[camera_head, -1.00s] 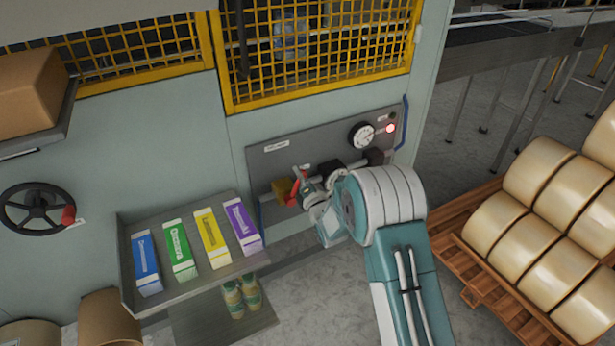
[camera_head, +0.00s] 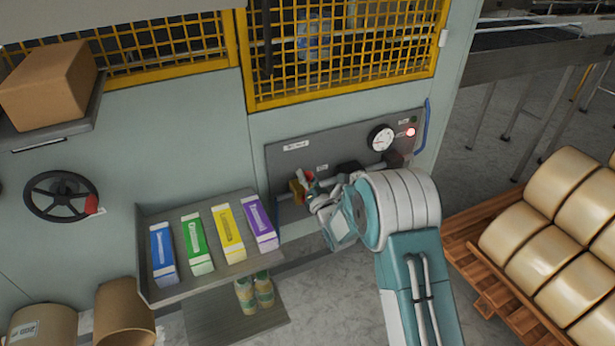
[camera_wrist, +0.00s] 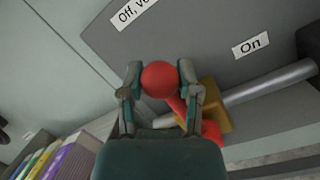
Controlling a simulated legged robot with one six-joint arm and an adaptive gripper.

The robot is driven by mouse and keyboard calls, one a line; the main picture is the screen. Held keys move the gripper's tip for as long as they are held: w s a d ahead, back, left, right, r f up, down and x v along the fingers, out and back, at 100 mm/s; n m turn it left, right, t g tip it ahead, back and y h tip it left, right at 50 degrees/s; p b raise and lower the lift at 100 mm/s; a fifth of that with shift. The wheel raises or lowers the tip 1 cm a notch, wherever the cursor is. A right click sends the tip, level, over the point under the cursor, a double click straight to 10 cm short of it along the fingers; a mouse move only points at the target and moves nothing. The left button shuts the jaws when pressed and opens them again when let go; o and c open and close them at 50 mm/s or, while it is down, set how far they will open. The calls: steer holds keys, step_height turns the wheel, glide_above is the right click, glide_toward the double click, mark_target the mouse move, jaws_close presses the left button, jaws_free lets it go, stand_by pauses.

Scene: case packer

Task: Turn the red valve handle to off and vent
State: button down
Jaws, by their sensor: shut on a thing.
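The red valve handle (camera_wrist: 174,102) has a round ball end and a lower part beside a brass valve body (camera_wrist: 214,105) on a pipe. My gripper (camera_wrist: 160,72) is shut on the ball, one finger on each side. The "Off, ve…" label (camera_wrist: 132,10), cut off by the frame edge, is above the ball, to its left. The "On" label (camera_wrist: 251,45) is to the right. In the head view, the handle (camera_head: 309,174) shows as a small red patch above the brass body (camera_head: 296,190), partly hidden by my gripper (camera_head: 310,186).
A gauge (camera_head: 380,138) and a lit red lamp (camera_head: 411,132) are on the grey panel (camera_head: 290,160). A tray (camera_head: 205,279) of coloured cartons stands left of the valve. A black handwheel (camera_head: 60,196) is farther left. A pallet (camera_head: 474,256) of large rolls stands right.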

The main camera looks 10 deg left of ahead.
steer(key=shift+s+f, duration=0.15)
steer(key=shift+f, duration=0.2)
steer(key=shift+c, duration=1.5)
jaws_free()
steer(key=shift+a, duration=0.1)
steer(key=shift+r, duration=0.1)
steer(key=shift+s+d, duration=0.2)
steer(key=shift+d, duration=0.1)
steer(key=v, duration=1.1)
